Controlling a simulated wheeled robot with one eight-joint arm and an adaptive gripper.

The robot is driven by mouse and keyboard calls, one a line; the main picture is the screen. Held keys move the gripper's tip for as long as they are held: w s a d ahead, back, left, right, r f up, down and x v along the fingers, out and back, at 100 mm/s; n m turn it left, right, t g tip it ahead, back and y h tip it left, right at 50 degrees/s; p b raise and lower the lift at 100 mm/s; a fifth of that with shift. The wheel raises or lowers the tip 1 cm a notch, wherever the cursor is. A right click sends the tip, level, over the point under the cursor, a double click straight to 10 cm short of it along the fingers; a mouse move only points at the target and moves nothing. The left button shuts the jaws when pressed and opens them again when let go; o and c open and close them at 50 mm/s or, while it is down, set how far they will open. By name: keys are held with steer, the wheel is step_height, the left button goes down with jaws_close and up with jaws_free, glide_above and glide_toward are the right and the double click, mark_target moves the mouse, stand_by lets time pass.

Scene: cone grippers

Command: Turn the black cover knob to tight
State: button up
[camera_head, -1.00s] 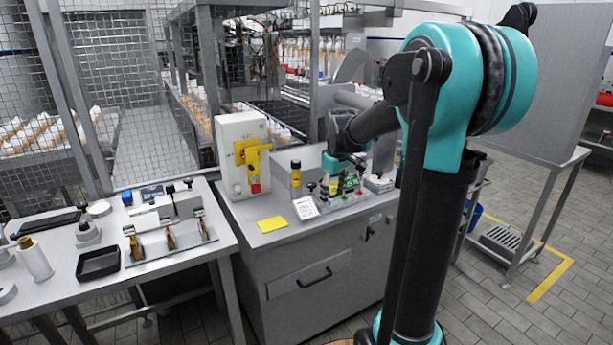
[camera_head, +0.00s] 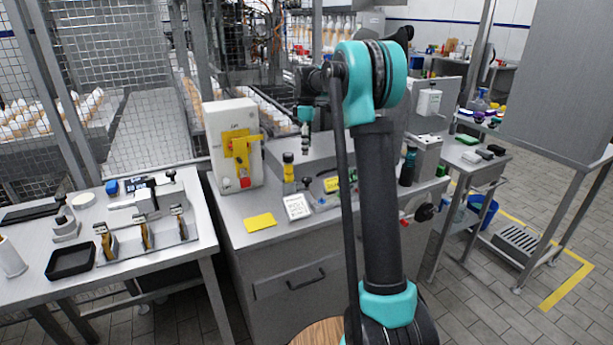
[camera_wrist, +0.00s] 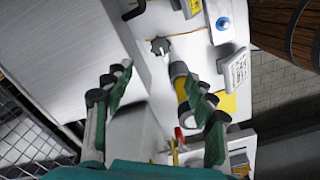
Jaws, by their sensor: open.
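A small black star-shaped knob (camera_head: 307,183) stands on the grey cabinet top, right of a yellow post with a black top (camera_head: 288,170). The same black knob shows in the wrist view (camera_wrist: 160,46), ahead of my fingers, with the yellow and black post (camera_wrist: 179,76) to its right. My gripper (camera_wrist: 156,76) is open and empty, its two green-padded fingers spread apart. In the head view my gripper (camera_head: 305,146) hangs above the cabinet top, apart from the knob. Part of the panel is hidden behind my arm.
A white box with a yellow switch handle (camera_head: 235,150) stands left on the cabinet. A white card (camera_head: 297,206) stands in front of the knob, and a yellow sheet (camera_head: 260,222) lies nearby. A dark bottle (camera_head: 408,167) stands to the right.

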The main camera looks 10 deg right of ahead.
mark_target(307, 179)
step_height(307, 179, down, 13)
steer(key=shift+f, duration=0.1)
stand_by(0.3)
steer(key=c, duration=1.2)
